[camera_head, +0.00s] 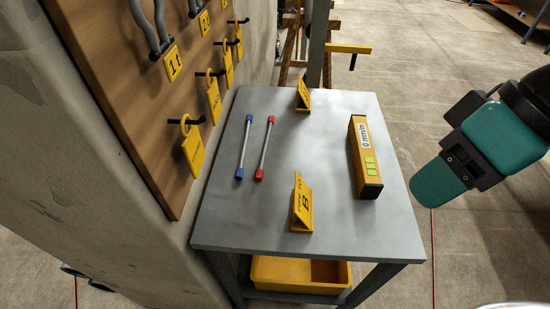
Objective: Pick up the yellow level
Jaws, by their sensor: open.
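The yellow level (361,157) lies on the right part of the grey table (270,222), its long side running from back to front. It has a white label near its far end, pale green patches near its front end and a dark front end face. My gripper (440,184), with teal and dark grey parts, hangs to the right of the table edge, apart from the level. Nothing is between its jaws that I can see. Its fingertips do not show clearly.
Two rods (245,147) with blue and red ends lie at the table's left. Yellow signs stand at the front (302,204) and back (303,94). A wooden board (110,75) with hooks and yellow tags hangs left. A yellow bin (290,272) sits below.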

